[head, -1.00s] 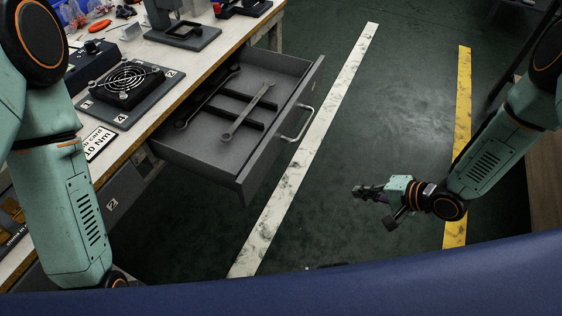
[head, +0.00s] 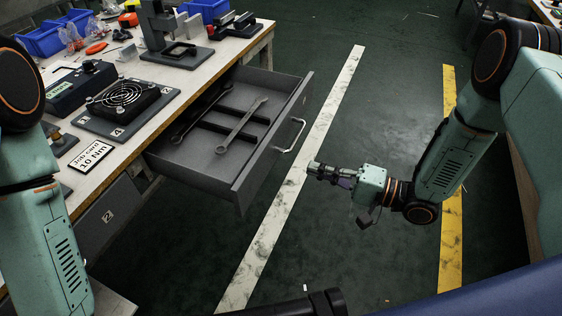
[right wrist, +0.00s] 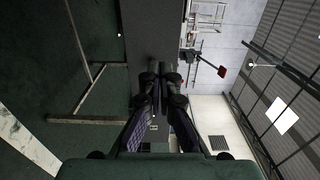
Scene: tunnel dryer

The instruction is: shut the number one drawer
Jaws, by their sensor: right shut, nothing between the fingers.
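A grey drawer (head: 212,180) stands pulled out from under the workbench, with two wrenches and dark dividers in it. Its front faces right and carries a bar handle (head: 292,136). No number shows on this front. My right gripper (head: 314,168) is shut and empty, to the right of the drawer front and a little nearer than the handle. A gap of floor shows between them. In the right wrist view the closed fingers (right wrist: 160,76) point at a dark grey panel (right wrist: 150,30); I cannot tell for sure that it is the drawer front. My left gripper is out of view.
A second drawer front marked 2 (head: 108,216) is closed below the bench. The bench top (head: 150,75) holds a fan on a numbered plate (head: 126,100), a job card (head: 90,156) and blue bins (head: 45,40). The floor right of the drawer is clear.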

